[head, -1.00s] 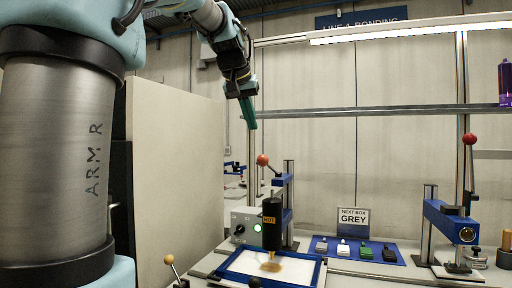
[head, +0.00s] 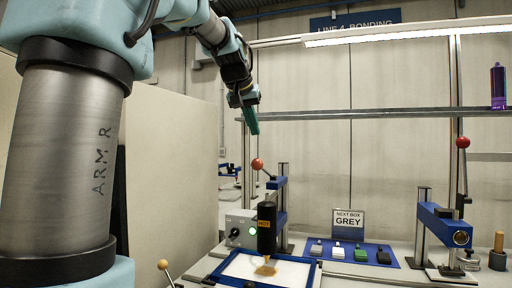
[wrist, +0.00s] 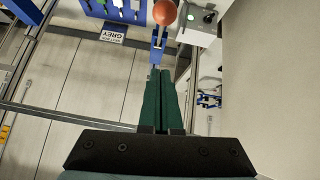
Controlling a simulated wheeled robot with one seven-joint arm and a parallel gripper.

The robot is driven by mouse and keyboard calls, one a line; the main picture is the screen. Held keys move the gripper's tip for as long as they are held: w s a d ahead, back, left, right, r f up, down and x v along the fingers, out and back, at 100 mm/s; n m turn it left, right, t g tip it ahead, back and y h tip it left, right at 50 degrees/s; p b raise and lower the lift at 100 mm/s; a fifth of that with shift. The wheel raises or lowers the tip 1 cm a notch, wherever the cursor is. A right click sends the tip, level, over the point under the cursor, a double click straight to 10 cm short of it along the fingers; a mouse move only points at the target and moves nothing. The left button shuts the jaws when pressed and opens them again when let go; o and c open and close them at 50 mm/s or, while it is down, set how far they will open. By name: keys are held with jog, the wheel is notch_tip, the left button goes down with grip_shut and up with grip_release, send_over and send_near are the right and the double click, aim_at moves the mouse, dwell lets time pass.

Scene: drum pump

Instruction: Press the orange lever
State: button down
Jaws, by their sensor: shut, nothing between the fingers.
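The lever with the orange ball knob (head: 257,164) rises from a blue press (head: 278,190) on a metal post at mid-bench in the head view. My gripper (head: 255,130), with green fingers, points down above the orange knob, with a visible gap between them. In the wrist view my gripper (wrist: 161,73) is shut and empty. The orange knob (wrist: 165,12) shows there beyond the fingertips, at the top edge. A second lever with a red ball (head: 462,142) stands on another blue press (head: 445,222) at the right.
A black cylinder marked HOT (head: 267,228) stands over a blue-framed tray (head: 228,278). A grey control box (head: 240,225) with a green light is beside the press. A blue mat (head: 322,246) holds several small blocks.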

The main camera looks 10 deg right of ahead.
jog(key=f, duration=0.3)
jog(key=d+f+p, duration=0.1)
jog(key=f, duration=0.1)
jog(key=shift+w+f, duration=0.15)
jog(key=shift+w, duration=0.2)
jog(key=shift+s+a+f, duration=0.15)
jog(key=shift+s+f, duration=0.1)
jog(key=shift+f, duration=0.3)
